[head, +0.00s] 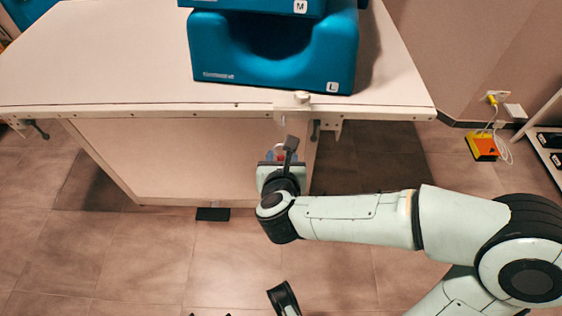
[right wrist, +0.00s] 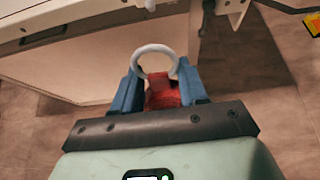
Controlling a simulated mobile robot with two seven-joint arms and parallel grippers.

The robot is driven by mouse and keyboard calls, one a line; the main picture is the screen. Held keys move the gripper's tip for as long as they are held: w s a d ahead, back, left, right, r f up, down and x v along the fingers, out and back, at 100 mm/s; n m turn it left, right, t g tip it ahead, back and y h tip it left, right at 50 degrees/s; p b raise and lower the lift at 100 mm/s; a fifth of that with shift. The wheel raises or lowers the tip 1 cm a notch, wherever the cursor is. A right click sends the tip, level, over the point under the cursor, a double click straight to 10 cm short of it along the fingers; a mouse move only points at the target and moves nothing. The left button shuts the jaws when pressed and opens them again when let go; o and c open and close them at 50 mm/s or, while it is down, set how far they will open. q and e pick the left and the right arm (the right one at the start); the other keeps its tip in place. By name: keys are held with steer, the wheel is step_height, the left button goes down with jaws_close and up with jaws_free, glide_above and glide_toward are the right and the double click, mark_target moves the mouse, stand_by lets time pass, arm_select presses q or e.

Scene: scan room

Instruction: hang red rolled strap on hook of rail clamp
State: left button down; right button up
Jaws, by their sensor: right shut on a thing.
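My right gripper (head: 281,158) is in front of the table's front edge, just below the rail clamp (head: 301,98). In the right wrist view its blue fingers (right wrist: 160,88) are shut on the red rolled strap (right wrist: 163,93). A pale ring stands up from the strap between the fingertips. Only a small red patch of the strap (head: 281,156) shows in the head view. The clamp's pale knob is at the table edge; its hook is hard to make out. In the right wrist view, ring and clamp look apart.
Blue foam blocks marked L (head: 275,60) and M stand on the white table (head: 110,50). A side rail with dark levers runs along its front edge. A white panel (head: 190,160) is below. An orange box (head: 482,147) with a cable lies by the right wall.

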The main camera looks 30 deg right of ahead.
arm_select(q)
steer(key=shift+s+a+f+g+b, duration=0.2)
steer(key=shift+s+f+g+b, duration=0.4)
steer(key=shift+s+f, duration=0.75)
arm_select(e)
steer(key=w+d+f, duration=0.1)
steer(key=w+d, duration=0.4)
steer(key=w, duration=0.3)
steer(key=shift+f, duration=0.4)
steer(key=o, duration=1.2)
